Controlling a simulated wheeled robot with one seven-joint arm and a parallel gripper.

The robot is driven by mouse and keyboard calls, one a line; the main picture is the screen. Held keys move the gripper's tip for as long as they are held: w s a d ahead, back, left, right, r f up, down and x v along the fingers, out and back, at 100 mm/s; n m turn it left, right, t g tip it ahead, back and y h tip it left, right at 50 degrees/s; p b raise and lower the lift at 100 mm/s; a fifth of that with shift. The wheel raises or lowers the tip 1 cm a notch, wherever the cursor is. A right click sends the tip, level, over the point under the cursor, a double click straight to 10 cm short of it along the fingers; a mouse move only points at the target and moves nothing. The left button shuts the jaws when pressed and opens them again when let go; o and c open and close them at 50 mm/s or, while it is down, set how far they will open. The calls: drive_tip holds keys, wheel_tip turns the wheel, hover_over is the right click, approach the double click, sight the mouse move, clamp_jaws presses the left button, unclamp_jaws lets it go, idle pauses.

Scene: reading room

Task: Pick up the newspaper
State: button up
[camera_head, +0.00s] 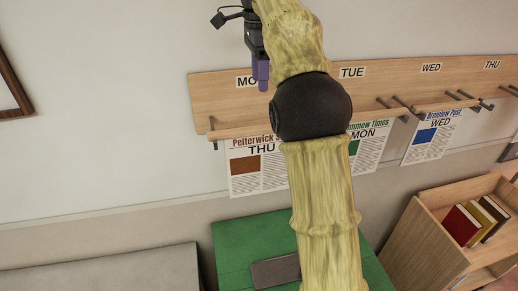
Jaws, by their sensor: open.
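Several newspapers hang from wooden rods under a wall board. The Petterwick newspaper (245,180), marked THU and with a brown picture, hangs at the left below the MON label. A Times newspaper (370,145), marked MON and with a green picture, hangs in the middle, partly behind my arm. The Bromlow Post newspaper (430,138), marked WED and with a blue picture, hangs to the right. My gripper (261,76), with purple fingers, is open at the top, in front of the board near the MON label. I see no newspaper in it.
The wooden wall board (215,97) has pegs and day labels; its right end leaves the view. A green surface (235,235) with a dark flat object (272,271) is below. A wooden book bin (425,240) stands at the right, a grey surface (120,275) at lower left.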

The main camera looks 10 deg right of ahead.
sight(261, 126)
drive_tip(key=shift+w+d, duration=0.1)
drive_tip(key=f, duration=0.3)
drive_tip(key=f+b, duration=0.1)
drive_tip(key=f, duration=0.7)
drive_tip(key=shift+s+d+f, duration=0.1)
drive_tip(key=shift+s, duration=0.25)
drive_tip(key=shift+w+f, duration=0.1)
drive_tip(key=shift+f, duration=0.35)
